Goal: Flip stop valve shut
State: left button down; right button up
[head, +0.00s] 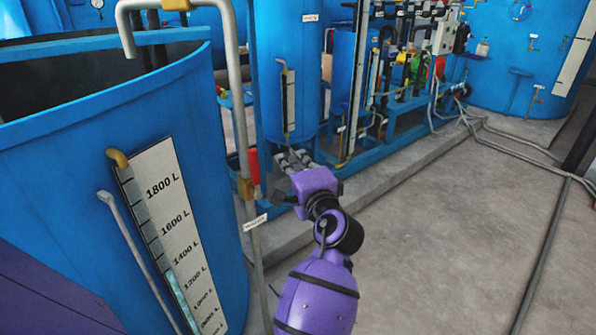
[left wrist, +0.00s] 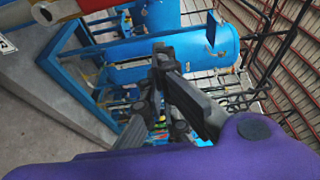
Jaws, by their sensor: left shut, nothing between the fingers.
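The stop valve has a red handle (head: 253,165) and a brass body (head: 245,188) on a grey vertical pipe, beside the large blue tank. In the head view the handle stands upright, roughly along the pipe. My left gripper (head: 290,160) is just right of the handle, apart from it in the picture; the depth between them is hard to judge. In the left wrist view the gripper (left wrist: 158,75) is shut and empty. A red part (left wrist: 95,4), which looks like the handle, is cut off at the top left there. My right gripper is not in view.
The open blue tank (head: 60,130) with a litre scale (head: 165,200) fills the left. A white tag (head: 255,222) hangs on the pipe below the valve. Blue tanks and pipework stand behind on a low concrete ledge (head: 390,160). The floor (head: 440,240) at right is mostly clear, with hoses.

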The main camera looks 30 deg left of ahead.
aim_at(256, 174)
pick_arm(q)
jog(key=s+a+p, duration=0.1)
jog(key=s+a, duration=0.1)
jog(key=shift+s+a+f, duration=0.15)
jog(key=shift+s+a, duration=0.1)
jog(key=shift+s, duration=0.1)
dwell(0.4)
